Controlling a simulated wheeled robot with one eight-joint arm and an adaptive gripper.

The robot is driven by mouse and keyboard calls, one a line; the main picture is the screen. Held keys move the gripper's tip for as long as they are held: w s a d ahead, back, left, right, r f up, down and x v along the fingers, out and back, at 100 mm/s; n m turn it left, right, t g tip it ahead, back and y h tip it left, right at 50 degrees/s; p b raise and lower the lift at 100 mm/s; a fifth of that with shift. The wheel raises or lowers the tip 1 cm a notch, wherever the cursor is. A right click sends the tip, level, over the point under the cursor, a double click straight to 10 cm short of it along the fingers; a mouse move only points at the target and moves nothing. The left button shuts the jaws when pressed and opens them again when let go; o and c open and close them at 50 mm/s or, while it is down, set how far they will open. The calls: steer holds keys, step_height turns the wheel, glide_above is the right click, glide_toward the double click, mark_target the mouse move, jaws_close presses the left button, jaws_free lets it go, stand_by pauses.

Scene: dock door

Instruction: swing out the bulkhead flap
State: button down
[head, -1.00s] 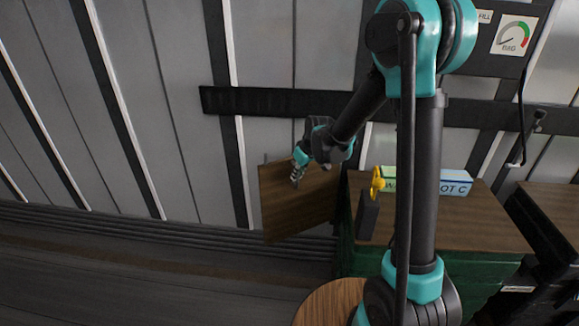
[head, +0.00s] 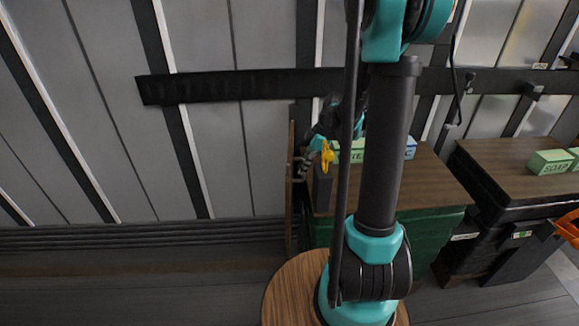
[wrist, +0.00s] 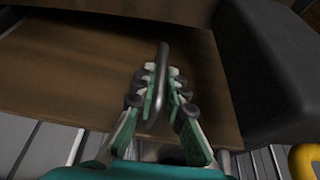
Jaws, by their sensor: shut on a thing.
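The bulkhead flap (head: 290,200) is a brown wooden panel, seen nearly edge-on beside the left end of the green cabinet in the head view. Its broad wooden face (wrist: 60,75) fills much of the wrist view. A dark bar handle (wrist: 163,55) stands out from that face. My gripper (wrist: 160,82) is shut on the handle, with a finger on each side of it. In the head view my gripper (head: 299,165) is small, at the flap's right side, and partly hidden by my arm.
Another cabinet (head: 500,155) with a green soap box (head: 549,162) stands at right. The floor at left is clear.

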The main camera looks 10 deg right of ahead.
steer(key=shift+w+d, duration=0.15)
steer(key=shift+d, duration=1.25)
steer(key=c, duration=1.6)
jaws_free()
steer(key=v, duration=1.2)
